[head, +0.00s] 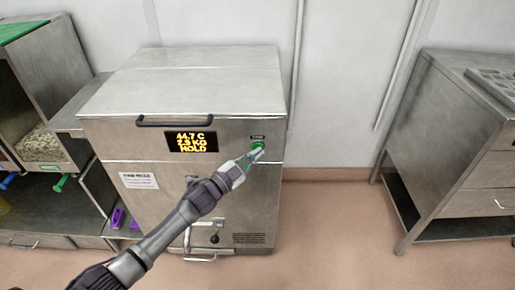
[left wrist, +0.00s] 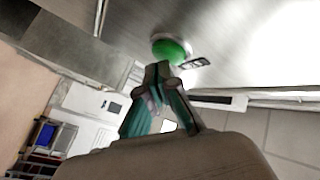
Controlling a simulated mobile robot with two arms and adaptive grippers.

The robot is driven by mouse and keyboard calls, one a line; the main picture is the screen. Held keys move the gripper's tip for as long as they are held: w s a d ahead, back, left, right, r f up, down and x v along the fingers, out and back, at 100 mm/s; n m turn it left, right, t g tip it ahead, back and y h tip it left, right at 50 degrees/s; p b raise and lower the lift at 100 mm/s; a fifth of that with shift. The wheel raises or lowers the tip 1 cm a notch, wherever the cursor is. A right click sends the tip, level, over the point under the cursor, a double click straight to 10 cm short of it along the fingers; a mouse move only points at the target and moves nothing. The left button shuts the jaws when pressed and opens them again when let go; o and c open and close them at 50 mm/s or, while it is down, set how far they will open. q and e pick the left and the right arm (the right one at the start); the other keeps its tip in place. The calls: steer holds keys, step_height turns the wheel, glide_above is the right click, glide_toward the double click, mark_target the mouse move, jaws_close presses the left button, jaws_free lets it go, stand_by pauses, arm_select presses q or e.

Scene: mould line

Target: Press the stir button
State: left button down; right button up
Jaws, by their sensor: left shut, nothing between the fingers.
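The stir button is a round green button (head: 259,145) on the upper right of the front of a steel machine (head: 190,85), under a small dark label. In the left wrist view the green button (left wrist: 171,50) shows large, just beyond my fingertips. My left gripper (head: 254,154) is shut and empty, with its tips right at the button's lower left edge. In the left wrist view the closed fingers (left wrist: 157,72) overlap the button's lower edge. I cannot tell whether they touch it. My right gripper is not in view.
The machine has a dark handle (head: 176,121) on its lid, a display (head: 191,142) reading "44.7 C", "2.9 KG" and "HOLD", and a lever (head: 214,239) below. A steel cabinet (head: 455,150) stands at right. Open floor (head: 330,220) lies between them.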

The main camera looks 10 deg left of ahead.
arm_select(q)
steer(key=shift+w+a, duration=0.15)
steer(key=shift+w, duration=0.2)
stand_by(0.4)
steer(key=shift+s, duration=0.1)
steer(key=shift+s+d+p, duration=0.25)
steer(key=shift+s+p, duration=0.1)
steer(key=shift+s, duration=0.35)
steer(key=s+p, duration=0.1)
steer(key=s, duration=0.1)
steer(key=s+d+p, duration=0.1)
steer(key=s, duration=0.2)
steer(key=shift+d+p, duration=0.1)
steer(key=shift+p, duration=0.25)
stand_by(0.6)
